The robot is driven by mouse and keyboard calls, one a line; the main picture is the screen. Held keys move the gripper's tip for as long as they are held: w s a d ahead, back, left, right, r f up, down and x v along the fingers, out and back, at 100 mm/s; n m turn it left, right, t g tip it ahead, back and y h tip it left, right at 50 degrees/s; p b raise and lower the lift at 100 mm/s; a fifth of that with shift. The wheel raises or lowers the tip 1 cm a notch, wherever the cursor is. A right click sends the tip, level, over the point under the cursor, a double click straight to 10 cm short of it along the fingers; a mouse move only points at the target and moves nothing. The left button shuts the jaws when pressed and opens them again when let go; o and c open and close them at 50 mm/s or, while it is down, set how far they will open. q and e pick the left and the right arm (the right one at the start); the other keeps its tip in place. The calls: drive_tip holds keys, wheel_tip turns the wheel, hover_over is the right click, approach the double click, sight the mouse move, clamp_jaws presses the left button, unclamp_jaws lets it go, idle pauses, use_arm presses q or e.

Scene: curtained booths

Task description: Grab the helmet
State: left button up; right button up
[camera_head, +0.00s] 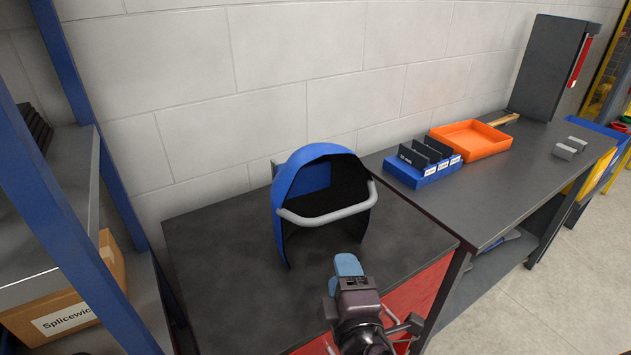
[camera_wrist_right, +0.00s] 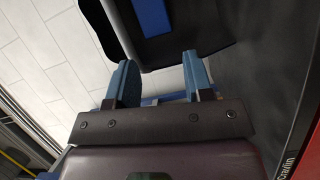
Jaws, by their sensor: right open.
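A blue welding helmet (camera_head: 292,175) with a dark inside and a grey bar across its front stands on a dark grey workbench top (camera_head: 215,270). Its open side faces me. My right gripper (camera_head: 347,265) is in front of the helmet, at the lower right of it, and apart from it in the head view. In the right wrist view my gripper's two blue fingers (camera_wrist_right: 160,78) are spread with nothing between them. The dark helmet (camera_wrist_right: 185,42) shows just beyond the fingertips. My left gripper is not in view.
On the bench to the right are a blue holder (camera_head: 425,170), an orange tray (camera_head: 470,139) and small grey blocks (camera_head: 570,148). A blue-framed shelf (camera_head: 75,180) with a cardboard box (camera_head: 60,310) stands at the left. A block wall (camera_head: 270,70) is close behind the helmet.

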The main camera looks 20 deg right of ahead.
sight(315, 225)
drive_tip(key=w+r+n+p, duration=0.1)
drive_tip(key=w, duration=0.2)
drive_tip(key=w+r+n+t, duration=0.1)
drive_tip(key=w+r, duration=0.1)
drive_tip(key=w, duration=0.1)
drive_tip(key=w+a+r+t+p, duration=0.1)
drive_tip(key=w+r, duration=0.1)
drive_tip(key=w, duration=0.2)
drive_tip(key=shift+r+n+y+p, duration=0.1)
drive_tip(key=shift+n+y+p, duration=0.2)
drive_tip(key=shift+n+y, duration=0.1)
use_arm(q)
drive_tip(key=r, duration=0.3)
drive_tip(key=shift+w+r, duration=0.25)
use_arm(e)
drive_tip(key=shift+w, duration=0.4)
drive_tip(key=c, duration=0.8)
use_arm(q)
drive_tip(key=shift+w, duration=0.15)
use_arm(e)
clamp_jaws()
